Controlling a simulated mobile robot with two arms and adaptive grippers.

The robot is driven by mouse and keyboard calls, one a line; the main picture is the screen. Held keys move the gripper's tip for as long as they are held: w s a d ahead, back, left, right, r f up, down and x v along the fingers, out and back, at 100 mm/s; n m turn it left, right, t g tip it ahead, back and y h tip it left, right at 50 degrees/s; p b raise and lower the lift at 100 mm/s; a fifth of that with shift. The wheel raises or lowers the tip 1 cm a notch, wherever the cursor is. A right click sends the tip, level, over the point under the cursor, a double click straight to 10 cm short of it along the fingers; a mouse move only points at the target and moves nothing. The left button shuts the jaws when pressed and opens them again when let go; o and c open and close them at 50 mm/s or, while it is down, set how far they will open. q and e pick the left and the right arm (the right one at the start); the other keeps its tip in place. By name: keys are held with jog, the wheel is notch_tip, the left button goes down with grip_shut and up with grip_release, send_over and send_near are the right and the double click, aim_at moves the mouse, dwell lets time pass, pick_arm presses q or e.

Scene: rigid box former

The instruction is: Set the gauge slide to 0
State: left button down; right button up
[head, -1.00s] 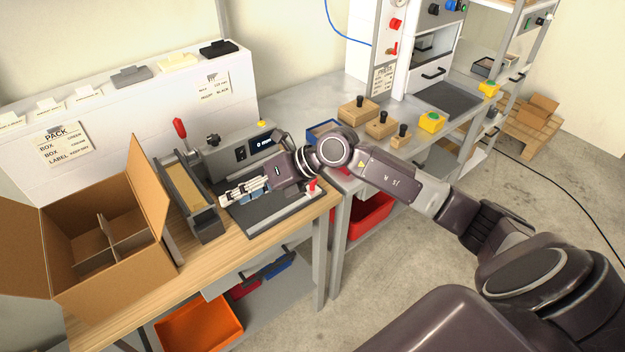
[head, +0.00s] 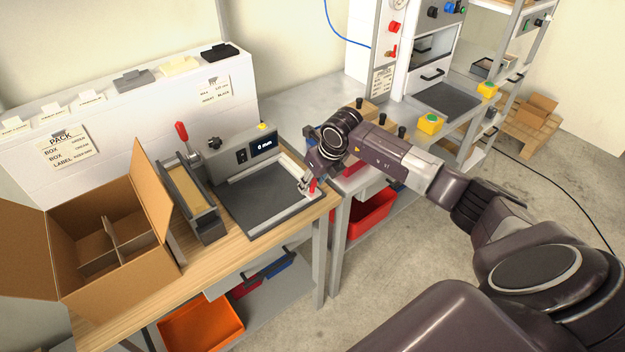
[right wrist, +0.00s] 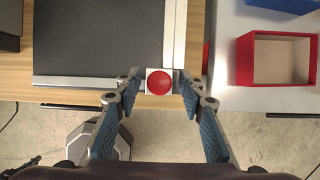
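The gauge (head: 275,205) is a dark flat bed with light rails on the wooden bench. Its display (head: 263,145) reads 0 mm. A red knob (head: 313,187) stands at the bed's front right corner. In the right wrist view the red knob (right wrist: 160,83) sits on a white square block at the end of a light rail (right wrist: 174,35). My right gripper (head: 307,184) is at this corner. In the right wrist view its fingers (right wrist: 160,90) are spread, one on each side of the knob, with small gaps. My left gripper is not in view.
An open divided carton (head: 110,245) and a grey channel with a red-handled lever (head: 182,132) stand left of the gauge. A red bin (right wrist: 278,60) lies to the right on the neighbouring grey table. The bench's front edge is close to the knob.

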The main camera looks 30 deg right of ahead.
jog(key=shift+f, duration=0.25)
grip_shut()
jog(key=shift+w+a, duration=0.1)
